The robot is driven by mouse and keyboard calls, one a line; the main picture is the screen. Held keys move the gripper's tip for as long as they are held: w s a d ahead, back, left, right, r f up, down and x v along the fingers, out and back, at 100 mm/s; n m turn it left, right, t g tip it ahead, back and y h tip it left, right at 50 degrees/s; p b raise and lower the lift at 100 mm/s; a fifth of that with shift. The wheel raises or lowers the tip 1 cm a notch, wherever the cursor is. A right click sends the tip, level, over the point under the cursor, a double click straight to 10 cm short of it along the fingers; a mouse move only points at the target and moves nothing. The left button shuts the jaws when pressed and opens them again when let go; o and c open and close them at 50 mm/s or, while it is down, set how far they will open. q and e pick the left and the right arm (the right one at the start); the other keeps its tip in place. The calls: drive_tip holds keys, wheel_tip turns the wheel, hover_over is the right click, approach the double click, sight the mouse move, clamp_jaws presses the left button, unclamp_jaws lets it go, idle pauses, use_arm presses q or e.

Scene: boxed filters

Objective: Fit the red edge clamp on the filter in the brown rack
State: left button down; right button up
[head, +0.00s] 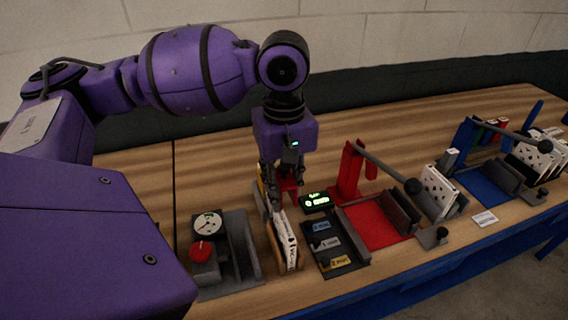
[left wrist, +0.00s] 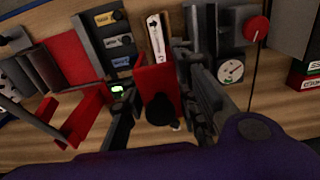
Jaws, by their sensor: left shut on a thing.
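The red edge clamp (left wrist: 157,82) is a red block with a black knob, seen between the fingers of my left gripper (left wrist: 160,100) in the left wrist view. My left gripper (head: 286,184) is shut on it and points down at the far end of the brown rack (head: 274,248). The red of the clamp (head: 289,191) is partly hidden by the fingers in the head view. A white filter (head: 286,238) stands on edge in the rack, and its end (left wrist: 156,34) shows beside the clamp. I cannot tell whether clamp and filter touch. My right gripper is out of view.
A grey fixture with a dial (head: 208,224) and red knob stands left of the rack. A dark panel (head: 329,243) with time labels and a lit display (head: 316,201) is close on the right. Beyond are a red lever fixture (head: 373,223) and a blue one (head: 485,188).

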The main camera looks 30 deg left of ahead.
sight(284, 222)
use_arm(q)
drive_tip(key=shift+w+a, duration=0.1)
drive_tip(key=shift+w, duration=0.1)
drive_tip(key=shift+s, duration=0.25)
drive_tip(key=shift+f, duration=3.55)
drive_tip(key=shift+f, duration=3)
drive_tip(key=c, duration=1.3)
unclamp_jaws()
wheel_tip(284, 222, up, 12)
drive_tip(key=shift+w+r, duration=0.1)
